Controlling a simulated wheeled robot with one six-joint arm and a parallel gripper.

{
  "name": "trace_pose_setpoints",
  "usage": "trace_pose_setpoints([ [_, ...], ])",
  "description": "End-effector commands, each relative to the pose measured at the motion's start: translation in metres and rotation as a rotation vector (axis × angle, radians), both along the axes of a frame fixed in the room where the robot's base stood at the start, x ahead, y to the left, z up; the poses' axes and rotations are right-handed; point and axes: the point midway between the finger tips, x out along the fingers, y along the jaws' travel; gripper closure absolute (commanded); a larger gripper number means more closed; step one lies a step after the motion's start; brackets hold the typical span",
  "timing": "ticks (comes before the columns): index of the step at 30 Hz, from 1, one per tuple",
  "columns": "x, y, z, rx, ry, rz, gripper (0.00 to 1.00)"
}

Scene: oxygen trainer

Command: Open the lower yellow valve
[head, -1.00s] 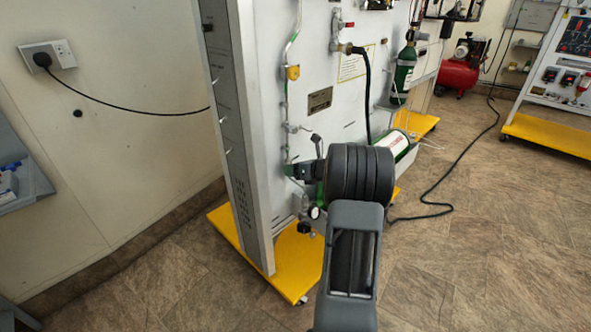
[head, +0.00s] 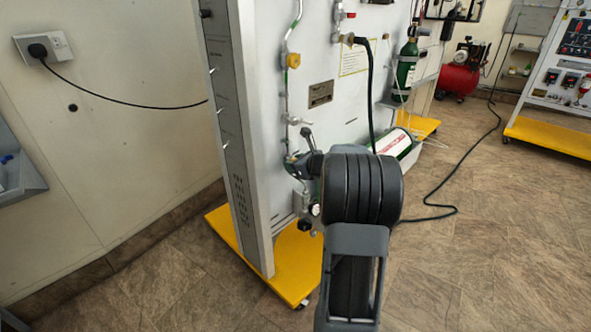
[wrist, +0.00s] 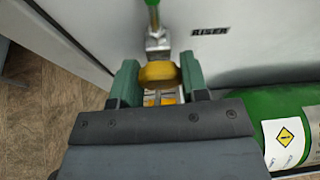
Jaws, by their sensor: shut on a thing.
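The lower yellow valve (wrist: 158,73) shows in the wrist view as a rounded yellow knob below a metal fitting and a green pipe. My gripper (wrist: 160,82) has its green jaws on either side of the knob and is shut on it. In the head view, my arm reaches to the low part of the white panel (head: 330,120), and I cannot make out the lower knob there. Another yellow valve (head: 293,60) sits higher on the same pipe, clear of my gripper.
A green cylinder (head: 393,142) lies low beside the panel; its label shows in the wrist view (wrist: 285,142). A black hose (head: 370,95) hangs nearby. The panel stands on yellow feet (head: 293,270). Open tiled floor (head: 480,260) lies to the right.

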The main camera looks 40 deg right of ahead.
Motion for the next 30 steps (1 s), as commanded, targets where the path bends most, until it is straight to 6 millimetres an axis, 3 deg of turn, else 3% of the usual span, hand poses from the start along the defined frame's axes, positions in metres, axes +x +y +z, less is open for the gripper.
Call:
trace_pose_setpoints([
  [6, 0.0, 0.0, 0.0, 0.001, 0.002, 0.0, 0.83],
  [7, 0.0, 0.0, 0.0, 0.001, 0.002, 0.0, 0.58],
  [15, 0.0, 0.0, 0.0, 0.002, 0.001, 0.0, 0.33],
  [23, -0.002, 0.0, 0.001, 0.002, 0.001, 0.0, 0.33],
  [30, -0.03, -0.005, 0.016, 0.001, 0.002, -0.004, 0.33],
])
